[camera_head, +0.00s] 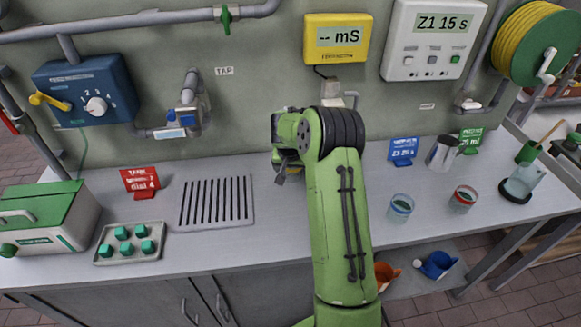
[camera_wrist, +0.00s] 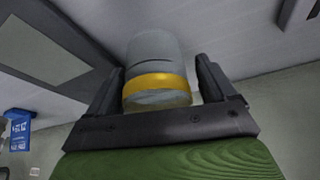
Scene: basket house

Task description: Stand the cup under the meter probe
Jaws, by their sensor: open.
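A clear grey cup with a yellow band (camera_wrist: 154,86) is between the two fingers of my gripper (camera_wrist: 158,78) in the wrist view. The fingers are open, one on each side of the cup; I cannot tell whether either touches it. In the head view my arm hides most of the gripper and the cup. The yellow meter (camera_head: 337,42) on the wall reads "-- mS". A cable runs down from it to a bracket (camera_head: 338,97) just behind my arm; the probe tip is hidden.
Two banded cups, blue (camera_head: 401,207) and red (camera_head: 464,198), stand to the right, near a metal jug (camera_head: 441,153). A slotted drain plate (camera_head: 216,203), a tray of green pieces (camera_head: 130,243) and a green-lidded box (camera_head: 48,217) are to the left. A tap pipe (camera_head: 187,108) juts from the wall.

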